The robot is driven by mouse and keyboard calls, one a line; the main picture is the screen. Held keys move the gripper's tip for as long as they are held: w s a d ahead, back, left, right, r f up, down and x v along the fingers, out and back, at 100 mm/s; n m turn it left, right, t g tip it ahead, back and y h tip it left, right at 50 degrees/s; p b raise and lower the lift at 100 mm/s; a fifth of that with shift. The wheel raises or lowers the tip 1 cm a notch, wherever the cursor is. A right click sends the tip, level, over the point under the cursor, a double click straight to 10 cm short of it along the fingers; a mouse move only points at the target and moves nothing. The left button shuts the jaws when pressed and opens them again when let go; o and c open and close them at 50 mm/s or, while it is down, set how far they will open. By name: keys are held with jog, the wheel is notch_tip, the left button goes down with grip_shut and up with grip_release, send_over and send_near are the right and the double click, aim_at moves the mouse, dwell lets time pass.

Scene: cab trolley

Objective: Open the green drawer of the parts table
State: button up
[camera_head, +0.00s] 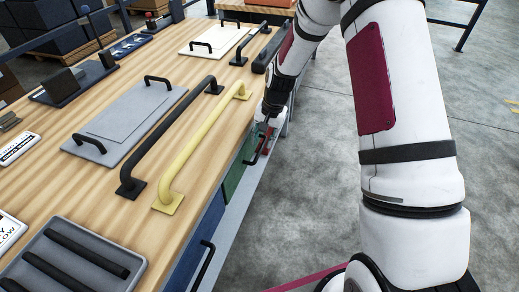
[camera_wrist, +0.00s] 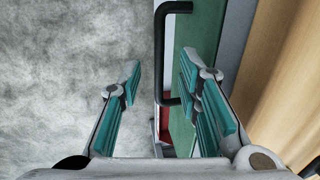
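The green drawer (camera_head: 237,172) is in the front side of the parts table, and its front looks about flush with the blue drawer beside it. Its black bar handle (camera_head: 257,152) stands out from the front. In the wrist view the green front (camera_wrist: 186,40) is at the upper right, with the handle (camera_wrist: 159,45) upright in the middle. My gripper (camera_wrist: 160,78) is open, one finger on each side of the handle's line, touching nothing that I can make out. In the head view my gripper (camera_head: 267,122) is at the table's side, partly hidden by the arm.
The blue drawer (camera_head: 197,240) with a black handle is nearer. A red front (camera_wrist: 166,108) shows beyond the green one. The wooden tabletop (camera_head: 120,185) holds a yellow bar handle (camera_head: 192,150), a black bar handle (camera_head: 168,138) and a grey plate (camera_head: 130,120).

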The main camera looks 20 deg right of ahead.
aim_at(259, 153)
jog(key=f, duration=0.3)
jog(key=a+f, duration=0.1)
jog(key=f, duration=0.1)
jog(key=shift+w+f, duration=0.25)
jog(key=shift+f, duration=0.05)
jog(key=shift+c, duration=0.2)
grip_shut()
